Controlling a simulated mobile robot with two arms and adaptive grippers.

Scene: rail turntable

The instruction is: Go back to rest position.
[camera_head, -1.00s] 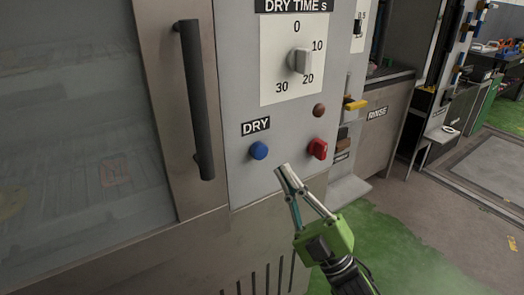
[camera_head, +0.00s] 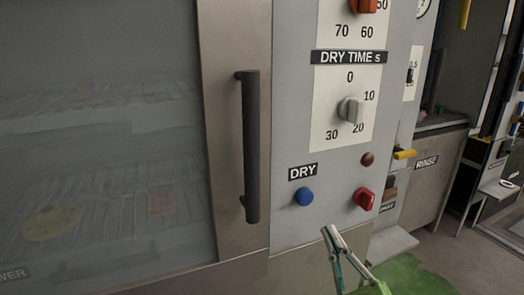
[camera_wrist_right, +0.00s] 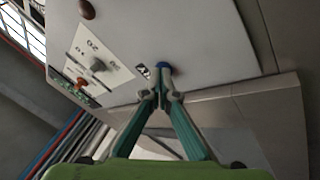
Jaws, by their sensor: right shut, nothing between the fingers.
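My right gripper (camera_head: 329,233) is at the lower middle of the head view, below the blue DRY button (camera_head: 303,197) and the red switch (camera_head: 364,199). Its fingers are together and hold nothing. In the right wrist view the shut fingertips (camera_wrist_right: 161,88) overlap the lower part of the blue button (camera_wrist_right: 163,68). In the head view the tips show apart from the button, lower and to its right. My left gripper is in neither view.
A grey control panel carries the DRY TIME knob (camera_head: 350,110) and an orange knob (camera_head: 363,5). A cabinet door with a dark vertical handle (camera_head: 250,146) stands left. A RINSE unit (camera_head: 424,185) stands right, with open floor (camera_head: 440,250) in front.

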